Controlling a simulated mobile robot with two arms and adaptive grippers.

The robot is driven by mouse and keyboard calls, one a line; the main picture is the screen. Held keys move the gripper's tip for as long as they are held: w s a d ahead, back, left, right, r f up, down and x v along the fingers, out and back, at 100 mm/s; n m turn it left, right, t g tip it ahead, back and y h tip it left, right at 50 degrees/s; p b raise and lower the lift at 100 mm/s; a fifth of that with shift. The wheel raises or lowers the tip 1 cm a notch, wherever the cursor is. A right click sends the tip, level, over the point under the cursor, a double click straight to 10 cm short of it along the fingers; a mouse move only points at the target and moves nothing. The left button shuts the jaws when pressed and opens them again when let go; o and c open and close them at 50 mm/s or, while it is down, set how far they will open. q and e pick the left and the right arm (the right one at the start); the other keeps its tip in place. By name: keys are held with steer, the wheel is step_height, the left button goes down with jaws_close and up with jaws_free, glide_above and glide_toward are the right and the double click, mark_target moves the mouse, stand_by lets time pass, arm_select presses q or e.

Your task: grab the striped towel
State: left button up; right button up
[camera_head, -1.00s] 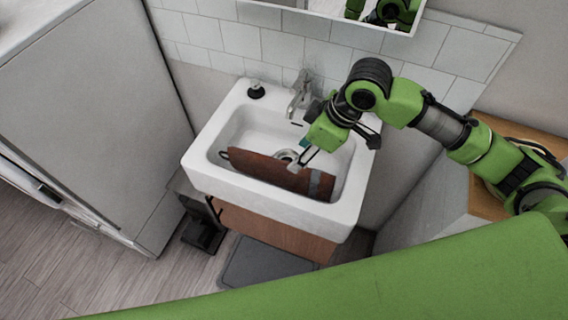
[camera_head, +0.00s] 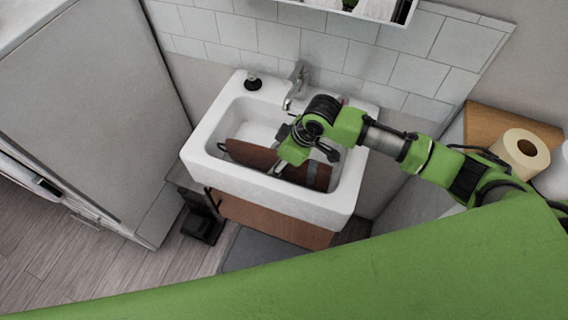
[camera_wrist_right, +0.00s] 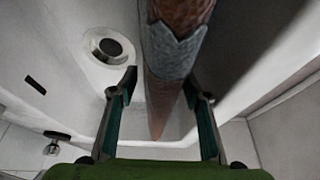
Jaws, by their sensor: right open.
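My right gripper (camera_head: 303,165) is down inside the basin over the towel's middle. In the right wrist view, the towel (camera_wrist_right: 175,55) runs between the two spread fingers of the right gripper (camera_wrist_right: 160,88), its grey band just beyond the fingertips. The gripper is open, and the towel does not look clamped. My left gripper is not in view.
The drain (camera_wrist_right: 108,46) shows beside the towel. A paper roll (camera_head: 523,154) stands on the wooden top (camera_head: 490,125) at right. A grey cabinet (camera_head: 85,110) fills the left.

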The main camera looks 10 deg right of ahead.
steer(key=shift+f, duration=0.2)
jaws_close()
steer(key=shift+r, duration=0.15)
